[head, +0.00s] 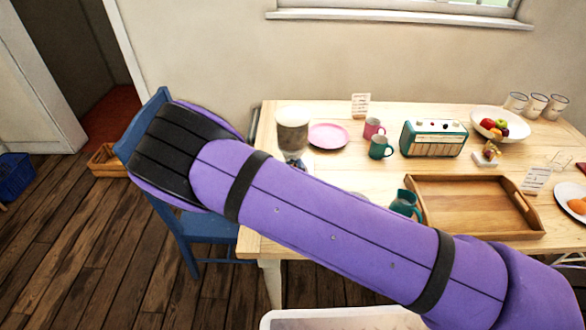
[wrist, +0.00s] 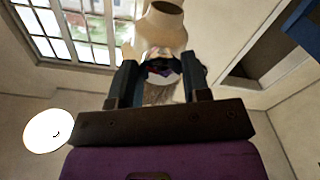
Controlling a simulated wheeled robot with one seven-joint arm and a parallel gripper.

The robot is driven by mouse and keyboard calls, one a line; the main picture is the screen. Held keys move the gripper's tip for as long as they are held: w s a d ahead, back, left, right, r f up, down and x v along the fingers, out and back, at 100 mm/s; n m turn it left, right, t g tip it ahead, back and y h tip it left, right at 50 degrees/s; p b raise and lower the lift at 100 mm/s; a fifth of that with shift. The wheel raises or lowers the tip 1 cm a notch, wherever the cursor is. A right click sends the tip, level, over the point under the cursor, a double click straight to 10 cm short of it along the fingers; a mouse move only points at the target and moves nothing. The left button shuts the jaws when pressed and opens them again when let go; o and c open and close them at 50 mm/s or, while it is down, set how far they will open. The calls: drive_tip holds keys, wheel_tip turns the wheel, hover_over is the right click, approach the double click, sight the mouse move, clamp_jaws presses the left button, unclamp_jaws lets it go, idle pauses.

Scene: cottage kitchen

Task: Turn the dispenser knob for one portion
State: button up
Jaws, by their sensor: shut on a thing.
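The dispenser (head: 293,128), a clear container with brownish contents, stands at the table's left end in the head view. Its lower part is hidden behind my purple arm. In the wrist view the pale dispenser body (wrist: 155,38) rises just beyond my gripper (wrist: 160,72). The two dark fingers are shut on the small dark knob (wrist: 160,67) on its front, one finger at each side. The knob is small and partly hidden, so its turn angle cannot be told. My gripper is hidden by the arm in the head view.
On the wooden table (head: 385,175) are a pink plate (head: 329,136), mugs (head: 380,147), a teal radio (head: 434,138), a wooden tray (head: 475,205) and a fruit bowl (head: 499,124). A small card (head: 361,104) stands behind the plate. A blue chair (head: 208,227) is at the table's left end.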

idle(0.5)
drive_tip(key=o, duration=0.9)
drive_tip(key=s, duration=1.1)
drive_tip(key=shift+a, duration=0.2)
drive_tip(key=shift+w, duration=0.1)
idle(0.7)
